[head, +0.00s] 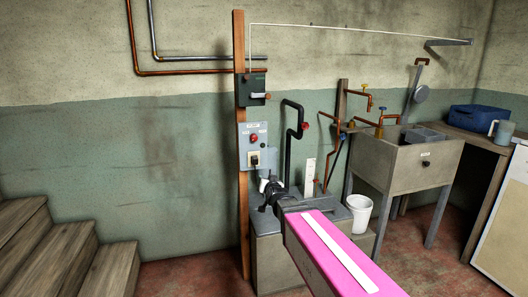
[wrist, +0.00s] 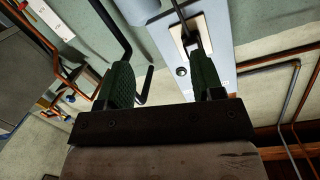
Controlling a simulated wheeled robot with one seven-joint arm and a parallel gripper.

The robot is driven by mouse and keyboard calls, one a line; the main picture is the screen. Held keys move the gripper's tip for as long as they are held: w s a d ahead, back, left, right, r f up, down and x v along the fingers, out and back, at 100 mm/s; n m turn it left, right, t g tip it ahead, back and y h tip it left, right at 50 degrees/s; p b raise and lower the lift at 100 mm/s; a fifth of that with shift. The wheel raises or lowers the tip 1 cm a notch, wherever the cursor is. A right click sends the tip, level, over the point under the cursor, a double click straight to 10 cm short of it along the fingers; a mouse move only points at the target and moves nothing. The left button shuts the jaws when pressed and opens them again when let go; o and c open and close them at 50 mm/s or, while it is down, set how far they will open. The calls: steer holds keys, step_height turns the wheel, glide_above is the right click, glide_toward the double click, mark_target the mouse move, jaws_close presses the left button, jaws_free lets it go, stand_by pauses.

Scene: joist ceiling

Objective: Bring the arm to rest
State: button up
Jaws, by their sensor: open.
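My arm, with a pink link and a white stripe (head: 335,250), reaches from the lower right toward the wall. My gripper (head: 268,192) is at its far end, dark and small in the head view, just below the grey switch box (head: 253,146). In the wrist view my gripper (wrist: 162,80) has two green textured fingers set apart, with nothing held between them. The grey box also shows there (wrist: 225,45), with a pale plate and a black piece (wrist: 190,35) close to the right fingertip. I cannot tell whether they touch.
A wooden post (head: 240,200) carries the box. A black bent pipe (head: 293,140) is close on the right. A concrete block (head: 268,245) lies below, with a white bucket (head: 359,212) beside it. A sink (head: 405,165) stands right, wooden steps (head: 60,255) left.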

steer(key=s+d+f+g+h, duration=0.1)
steer(key=s+d+f+g, duration=0.7)
steer(key=s+f, duration=0.3)
steer(key=s+d+f+g+h, duration=0.2)
steer(key=s+d+f+g, duration=0.6)
steer(key=s+d+f, duration=0.2)
steer(key=shift+s+f+n+h, duration=0.3)
steer(key=shift+s+f+n, duration=0.1)
steer(key=shift+s, duration=0.75)
steer(key=shift+o, duration=0.4)
